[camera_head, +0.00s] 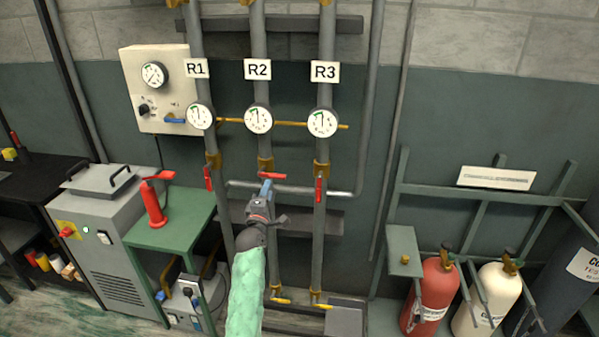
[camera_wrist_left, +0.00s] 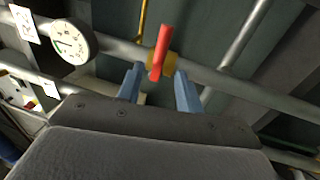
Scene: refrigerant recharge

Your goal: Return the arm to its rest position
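My left gripper (camera_head: 266,188) is at the end of my green-sleeved arm, in front of the R2 pipe. In the left wrist view its two blue fingers (camera_wrist_left: 158,90) stand apart, with no object clearly gripped. The red handle of the R2 valve (camera_head: 273,175) lies sideways just above the fingertips in the head view. In the wrist view a red handle (camera_wrist_left: 160,52) shows just beyond and between the fingertips; I cannot tell if they touch it. My right gripper is not in view.
The red handles of R1 (camera_head: 208,178) and R3 (camera_head: 318,189) hang upright on either side. A green stand (camera_head: 185,225) with a red tool (camera_head: 153,203) is at left. Red (camera_head: 432,295) and cream (camera_head: 487,300) cylinders stand at right. A control box (camera_head: 155,95) is on the wall.

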